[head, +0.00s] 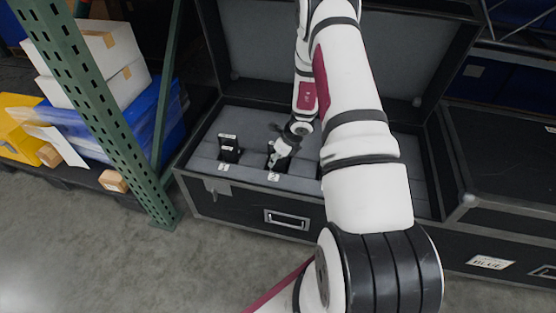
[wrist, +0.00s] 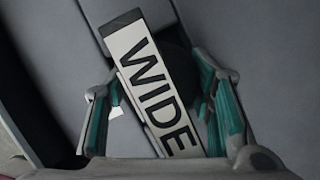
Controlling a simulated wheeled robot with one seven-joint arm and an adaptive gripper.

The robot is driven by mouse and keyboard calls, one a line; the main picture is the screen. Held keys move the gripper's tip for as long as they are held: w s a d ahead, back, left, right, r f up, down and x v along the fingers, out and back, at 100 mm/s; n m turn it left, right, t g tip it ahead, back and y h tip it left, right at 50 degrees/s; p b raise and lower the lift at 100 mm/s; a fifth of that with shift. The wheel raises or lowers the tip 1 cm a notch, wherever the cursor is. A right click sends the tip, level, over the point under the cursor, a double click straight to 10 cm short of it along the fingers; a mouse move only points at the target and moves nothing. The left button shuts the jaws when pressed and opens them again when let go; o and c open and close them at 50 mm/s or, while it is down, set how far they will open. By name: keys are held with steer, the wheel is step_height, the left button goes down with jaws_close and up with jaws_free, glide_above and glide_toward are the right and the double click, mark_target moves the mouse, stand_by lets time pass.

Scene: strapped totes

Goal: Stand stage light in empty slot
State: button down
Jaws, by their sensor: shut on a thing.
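My gripper (head: 279,156) is low inside the open black case (head: 250,202), over its grey foam. In the wrist view my gripper's teal-padded fingers (wrist: 160,112) are shut on a stage light (wrist: 128,18), a dark body with a white label reading WIDE. The label runs at a slant between the fingers. The head view shows only a dark patch at my gripper, and how deep the held light sits in the foam cannot be told. Another black stage light (head: 229,150) with a pale label stands upright in the foam to the left.
The case's raised lid (head: 250,50) stands behind my arm. A green rack post (head: 85,95) and shelf with white boxes (head: 95,60) are at the left. A closed black case (head: 500,160) adjoins at the right. My arm hides the foam's right part.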

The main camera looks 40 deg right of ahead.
steer(key=shift+f, duration=0.15)
steer(key=c, duration=0.8)
jaws_free()
steer(key=shift+o, duration=0.2)
